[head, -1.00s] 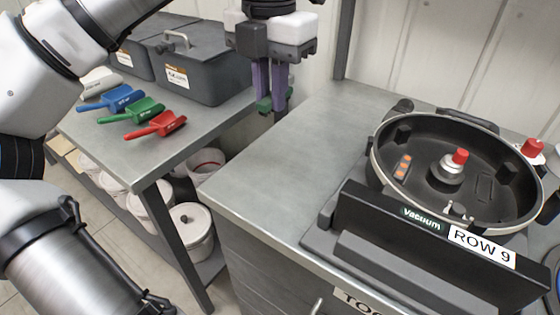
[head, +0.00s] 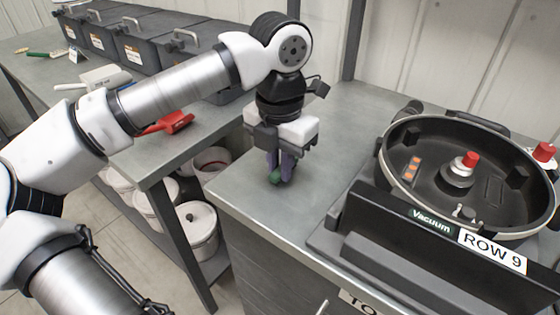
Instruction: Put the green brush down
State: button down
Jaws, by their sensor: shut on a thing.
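My gripper (head: 281,178) points straight down over the near left part of the grey metal bench, with its purple fingers shut on the green brush (head: 275,179).
The round black seed meter bowl (head: 398,200) and the black block labelled ROW 9 (head: 390,225) stand to the right. The side table holds a red scoop (head: 172,123), a white scoop (head: 100,78) and dark bins (head: 145,48). Bench between gripper and meter is clear.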

jog(key=shift+f, duration=0.2)
jog(key=c, duration=1.4)
grip_release()
jog(key=shift+r, duration=0.1)
jog(key=shift+r, duration=0.1)
notch_tip(320, 180, up, 12)
jog(key=shift+r, duration=0.1)
